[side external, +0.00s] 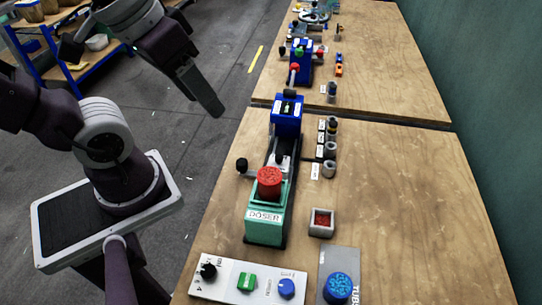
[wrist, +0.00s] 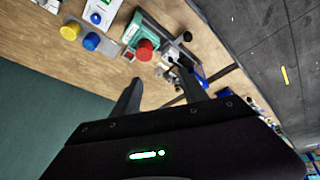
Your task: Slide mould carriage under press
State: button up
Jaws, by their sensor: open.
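The blue press (side external: 287,116) stands at the far end of a dark rail on the bench. The green doser (side external: 265,218) with a red top (side external: 269,181) is at the near end. A small grey part that looks like the mould carriage (side external: 281,161) sits on the rail between them, close to the doser. A black knob (side external: 242,165) sticks out to its left, and this knob also shows in the wrist view (wrist: 187,36). My gripper (side external: 212,104) is open and empty, above and left of the press, apart from everything. In the wrist view its fingers are spread.
A white panel (side external: 232,279) with several controls and a blue-topped tube unit (side external: 338,289) are at the near edge. A small tray with red contents (side external: 321,222) and several grey cups (side external: 329,168) stand right of the rail. The bench's right side is clear.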

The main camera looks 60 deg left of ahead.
jog(key=w+f+n+g+h, duration=0.2)
jog(key=w+f+n+g, duration=0.15)
jog(key=n, duration=0.55)
jog(key=n+g+h, duration=0.3)
jog(key=n+h, duration=0.6)
jog(key=n, duration=1.3)
send_over(242, 165)
notch_tip(242, 165, down, 9)
jog(key=s+a+f+n+t+h, duration=0.1)
jog(key=a+f+n+t, duration=0.1)
jog(key=f+n, duration=0.4)
jog(key=s+a+f+n+t+h, duration=0.1)
jog(key=f+n+t, duration=0.4)
jog(key=n, duration=0.7)
jog(key=a+f+n+t+h, duration=0.2)
jog(key=a+f+n+t, duration=0.2)
jog(key=f+n, duration=0.5)
jog(key=shift+s+a, duration=0.1)
jog(key=shift+s, duration=0.3)
jog(key=x, duration=0.6)
jog(key=shift+d, duration=0.25)
jog(key=shift+w+d, duration=0.15)
jog(key=shift+d, duration=0.1)
grip_shut()
